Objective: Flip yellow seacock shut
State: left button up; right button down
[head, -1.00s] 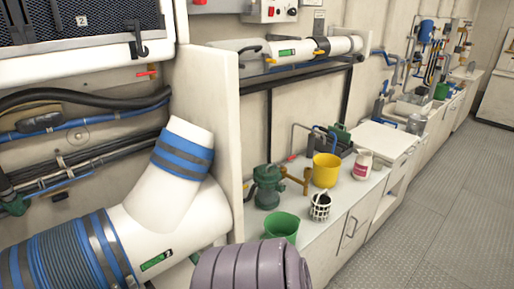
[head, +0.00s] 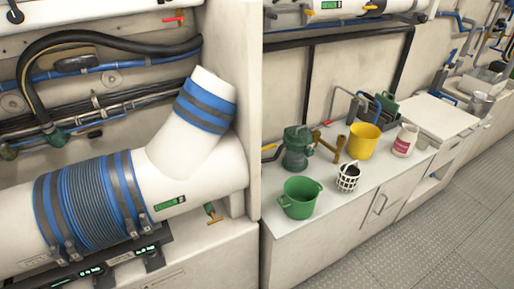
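Several small valves with yellow handles show, and I cannot tell for sure which is the yellow seacock. One small green-bodied valve with a yellow handle (head: 214,220) sits low, below the right end of the big white pipe, against the pale wall. Its handle looks slanted, but it is too small to tell open from shut. Another yellow lever (head: 268,148) is just right of the partition, beside the green pump. A yellow lever (head: 372,8) is at the top on the upper white pipe. Neither of my grippers is in view.
The big white pipe (head: 205,178) with blue-banded hose (head: 85,205) fills the lower left. A partition (head: 235,50) separates it from the counter (head: 335,200), which holds a green pump (head: 297,150), green bucket (head: 300,197), basket (head: 348,177) and yellow bucket (head: 363,140). Floor (head: 420,240) at right is clear.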

aim_at(272, 146)
jog(key=l+z, duration=0.1)
jog(key=i+l+u, duration=0.1)
jog(key=l, duration=0.3)
jog(key=i+l, duration=0.25)
jog(key=l, duration=0.2)
jog(key=i+l+u, duration=0.15)
jog(key=l, duration=0.3)
jog(key=i+l, duration=0.15)
jog(key=l, duration=0.3)
jog(key=i+l+u, duration=0.15)
jog(key=l, duration=0.3)
jog(key=i+l, duration=0.15)
jog(key=l, duration=0.3)
jog(key=i+l+u, duration=0.15)
jog(key=l, duration=0.35)
jog(key=k+j, duration=0.05)
